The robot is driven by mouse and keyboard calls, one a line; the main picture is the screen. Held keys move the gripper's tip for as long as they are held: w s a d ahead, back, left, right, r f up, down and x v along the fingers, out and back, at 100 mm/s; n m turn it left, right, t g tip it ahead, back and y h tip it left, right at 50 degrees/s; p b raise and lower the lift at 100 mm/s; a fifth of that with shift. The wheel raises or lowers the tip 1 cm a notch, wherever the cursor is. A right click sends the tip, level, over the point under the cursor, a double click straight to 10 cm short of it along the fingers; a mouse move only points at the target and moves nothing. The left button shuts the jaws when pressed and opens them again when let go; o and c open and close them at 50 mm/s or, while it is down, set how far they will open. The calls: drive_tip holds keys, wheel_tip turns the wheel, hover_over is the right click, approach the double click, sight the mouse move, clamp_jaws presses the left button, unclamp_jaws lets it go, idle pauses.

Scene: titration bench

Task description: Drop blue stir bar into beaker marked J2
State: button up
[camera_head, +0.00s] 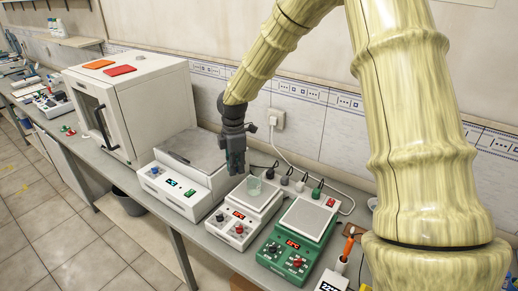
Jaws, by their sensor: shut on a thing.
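A green stirrer (298,236) with an empty plate stands to the right. A white balance-like device (184,183) stands to the left, beside a large white oven (131,102). Cables and plugs (292,182) lie behind the stirrers. An orange-handled tool (347,245) stands at the right.

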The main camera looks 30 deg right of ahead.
drive_tip(key=s+d+r+n+p, duration=0.1)
drive_tip(key=d+r+n+p, duration=0.15)
drive_tip(key=d+n, duration=0.4)
wheel_tip(320, 180, down, 7)
drive_tip(key=d+b, duration=0.2)
drive_tip(key=b, duration=0.2)
drive_tip(key=shift+s+r+m, duration=0.1)
drive_tip(key=shift+m, duration=0.15)
drive_tip(key=o, duration=0.8)
wheel_tip(320, 180, up, 12)
idle(0.5)
